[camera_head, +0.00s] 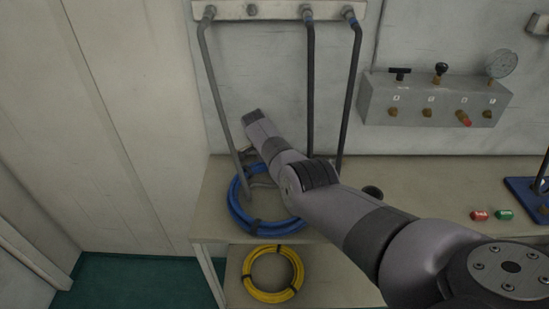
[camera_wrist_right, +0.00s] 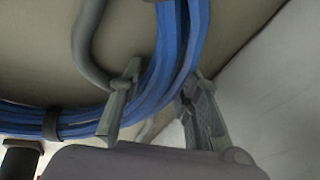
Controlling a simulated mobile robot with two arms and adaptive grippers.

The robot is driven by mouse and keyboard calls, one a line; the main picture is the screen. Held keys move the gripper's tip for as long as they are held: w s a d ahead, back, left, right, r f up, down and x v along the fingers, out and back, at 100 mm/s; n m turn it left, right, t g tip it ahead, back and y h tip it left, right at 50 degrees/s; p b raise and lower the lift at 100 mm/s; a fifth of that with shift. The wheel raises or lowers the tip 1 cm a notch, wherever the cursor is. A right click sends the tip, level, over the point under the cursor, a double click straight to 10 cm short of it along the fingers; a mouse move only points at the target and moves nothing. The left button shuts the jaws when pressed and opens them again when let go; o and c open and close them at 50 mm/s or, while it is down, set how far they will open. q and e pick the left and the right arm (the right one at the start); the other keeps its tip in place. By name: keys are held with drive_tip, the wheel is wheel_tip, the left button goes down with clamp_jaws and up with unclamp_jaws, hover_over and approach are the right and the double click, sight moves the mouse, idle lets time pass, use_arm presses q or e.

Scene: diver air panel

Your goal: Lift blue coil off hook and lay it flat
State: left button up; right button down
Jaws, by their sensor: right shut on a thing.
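The blue coil (camera_head: 236,212), bound with dark ties, shows at the left end of the bench in the head view, partly behind my right arm. My right gripper (camera_wrist_right: 160,75) is shut on the blue coil (camera_wrist_right: 172,50), with its strands between the two fingers in the wrist view. A grey hook rod (camera_head: 219,90) comes down from the wall rail to the coil. Its curved lower end (camera_wrist_right: 88,50) shows beside the coil in the wrist view. I cannot tell whether the coil still bears on the hook or touches the bench. My left gripper is not in view.
Two darker rods (camera_head: 310,90) hang right of the grey one. A yellow coil (camera_head: 247,288) lies on the lower shelf. A valve panel (camera_head: 435,100) is on the wall. A red piece (camera_head: 479,215), a green piece (camera_head: 503,215) and a blue stand (camera_head: 524,198) are on the bench (camera_head: 425,182).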

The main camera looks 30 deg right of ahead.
drive_tip(key=shift+s+a+f, duration=0.15)
drive_tip(key=shift+s+f, duration=0.1)
drive_tip(key=shift+f, duration=0.25)
drive_tip(key=c, duration=1.4)
unclamp_jaws()
drive_tip(key=o, duration=0.3)
drive_tip(key=shift+w+f, duration=0.2)
